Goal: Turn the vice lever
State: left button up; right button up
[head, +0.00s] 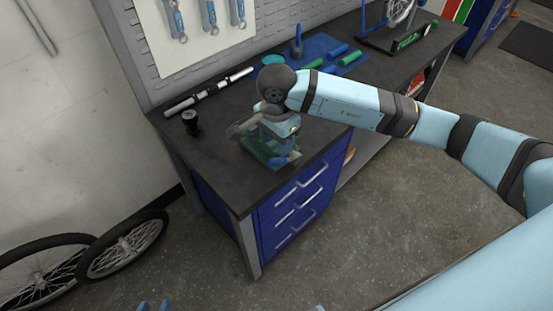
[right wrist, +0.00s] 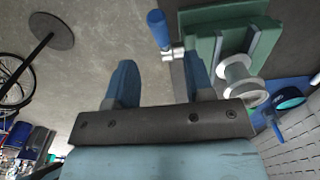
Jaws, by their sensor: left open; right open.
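The green vice (head: 254,151) stands on the near corner of the dark workbench, partly hidden by my right arm. In the right wrist view the vice's green body (right wrist: 206,50) is at the top right. Its lever shows as a blue handle (right wrist: 159,28) with a metal joint, just beyond the fingers. My right gripper (right wrist: 160,84) is open with nothing between its fingers; its right finger is close to the lever's metal joint. I cannot tell whether they touch. In the head view this gripper (head: 281,140) is over the vice. My left gripper (head: 154,306) shows only its blue fingertips at the bottom edge.
The workbench (head: 225,185) has blue drawers (head: 297,203) in front. A black cup-like item (head: 190,122) and a metal bar (head: 207,92) lie left of the vice. A blue mat (head: 325,50) with green grips is behind. Bicycle wheels (head: 122,245) lean at the lower left.

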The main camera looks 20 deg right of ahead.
aim_at(276, 159)
notch_tip(276, 159, down, 8)
jog(key=shift+f+p, duration=0.15)
jog(key=shift+p, duration=0.35)
grip_shut()
